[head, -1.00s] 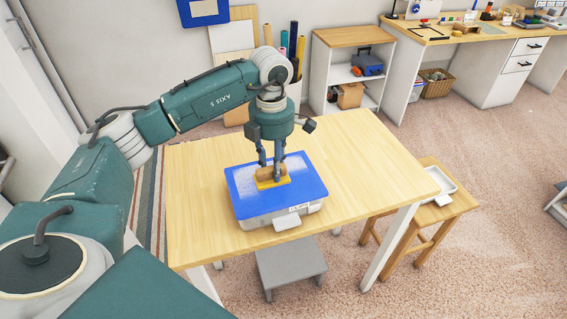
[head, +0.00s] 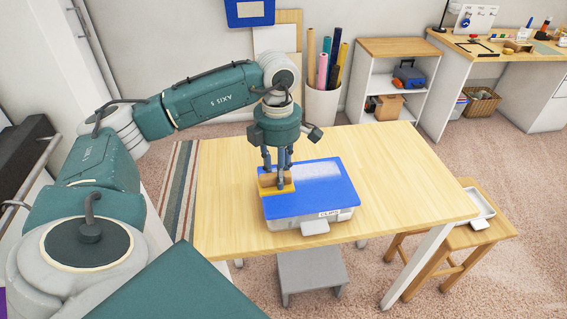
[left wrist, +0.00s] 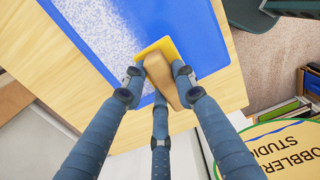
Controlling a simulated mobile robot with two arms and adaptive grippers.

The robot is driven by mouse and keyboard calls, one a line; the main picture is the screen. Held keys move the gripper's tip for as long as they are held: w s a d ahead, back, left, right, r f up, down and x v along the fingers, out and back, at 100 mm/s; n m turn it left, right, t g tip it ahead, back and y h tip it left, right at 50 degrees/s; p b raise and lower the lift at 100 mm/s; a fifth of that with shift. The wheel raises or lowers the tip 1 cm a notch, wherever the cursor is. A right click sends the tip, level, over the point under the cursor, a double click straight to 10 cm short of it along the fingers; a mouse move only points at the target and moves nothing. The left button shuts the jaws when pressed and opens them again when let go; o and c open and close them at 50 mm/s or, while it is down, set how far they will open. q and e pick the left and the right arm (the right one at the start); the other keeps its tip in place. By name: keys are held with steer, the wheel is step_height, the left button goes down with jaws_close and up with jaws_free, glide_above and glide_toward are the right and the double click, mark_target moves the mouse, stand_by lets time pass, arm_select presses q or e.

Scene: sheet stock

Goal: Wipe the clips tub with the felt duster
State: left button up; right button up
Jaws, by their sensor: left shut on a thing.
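The clips tub (head: 330,198) stands on the wooden table, with a blue lid, pale body and small label at its front. My left gripper (head: 276,178) is shut on the tan handle of the felt duster (head: 285,189), whose yellow pad rests on the lid's left side. In the left wrist view the fingers (left wrist: 158,76) clasp the handle, the yellow pad (left wrist: 152,49) is against the lid (left wrist: 205,45), and dust speckles the lid beside it. My right gripper is out of view.
The table (head: 400,180) is bare around the tub. A stool (head: 455,244) with a white tray (head: 482,209) stands to the right. A grey step (head: 310,272) is under the front edge. Shelves (head: 385,80) and a desk stand behind.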

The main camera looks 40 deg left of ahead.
mark_target(332, 165)
arm_select(q)
steer(key=shift+w+a, duration=1.55)
steer(key=shift+a, duration=0.25)
steer(key=shift+w+d, duration=0.65)
steer(key=shift+w, duration=0.1)
steer(key=shift+w+d+p, duration=0.35)
steer(key=shift+w+d, duration=0.65)
steer(key=shift+w, duration=0.2)
steer(key=shift+w+d+p, duration=0.35)
steer(key=shift+w+d, duration=0.65)
steer(key=shift+w, duration=0.15)
steer(key=shift+w+d, duration=1.25)
steer(key=shift+w, duration=0.3)
steer(key=shift+w+d, duration=1.25)
steer(key=shift+w, duration=0.25)
steer(key=shift+s, duration=0.1)
